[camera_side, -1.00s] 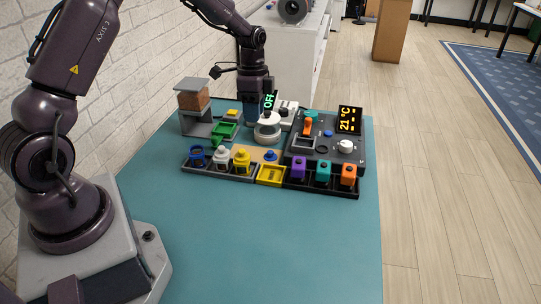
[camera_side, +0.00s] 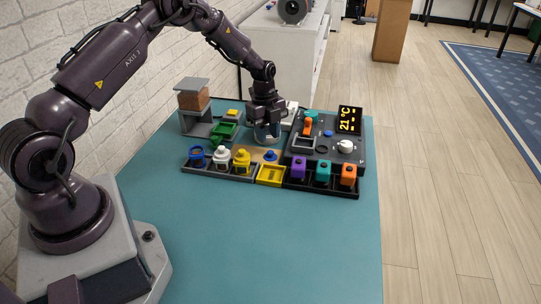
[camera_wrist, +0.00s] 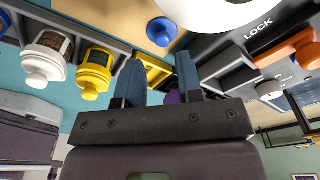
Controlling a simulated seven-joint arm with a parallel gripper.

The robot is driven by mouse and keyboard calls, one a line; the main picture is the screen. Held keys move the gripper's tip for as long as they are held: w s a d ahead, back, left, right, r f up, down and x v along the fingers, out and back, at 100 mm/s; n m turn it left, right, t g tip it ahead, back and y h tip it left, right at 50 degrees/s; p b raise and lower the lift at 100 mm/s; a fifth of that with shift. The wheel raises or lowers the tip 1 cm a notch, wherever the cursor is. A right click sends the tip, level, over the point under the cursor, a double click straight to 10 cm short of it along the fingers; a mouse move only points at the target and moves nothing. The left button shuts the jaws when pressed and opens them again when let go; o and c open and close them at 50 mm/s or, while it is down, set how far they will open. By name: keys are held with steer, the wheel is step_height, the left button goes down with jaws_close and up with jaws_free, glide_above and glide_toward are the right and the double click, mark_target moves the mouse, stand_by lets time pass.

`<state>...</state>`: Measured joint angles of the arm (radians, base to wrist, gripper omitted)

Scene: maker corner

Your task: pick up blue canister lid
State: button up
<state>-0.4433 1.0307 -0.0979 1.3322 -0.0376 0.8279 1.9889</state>
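The blue lid (camera_side: 270,155), a small round knobbed piece, lies on the wooden board; it also shows in the wrist view (camera_wrist: 160,31), at the top. A blue canister (camera_side: 197,155) with an open-looking ring top stands in the tray at left, beside the white canister (camera_side: 221,157) and the yellow canister (camera_side: 241,160). The lid is apart from the fingers.
Purple (camera_side: 299,167), teal (camera_side: 323,172) and orange (camera_side: 348,175) pieces sit in front. A yellow tray (camera_side: 270,175) lies near the middle. The mat's front (camera_side: 260,240) is clear.

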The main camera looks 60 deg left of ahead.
mark_target(270, 152)
steer(key=shift+w+d+f, duration=0.1)
steer(key=shift+d+f, duration=0.05)
steer(key=shift+f, duration=0.75)
steer(key=shift+w+d+f, duration=0.1)
steer(key=shift+d+f, duration=0.05)
steer(key=shift+f, duration=0.75)
steer(key=shift+d+f, duration=0.15)
steer(key=shift+f, duration=0.75)
jaws_close()
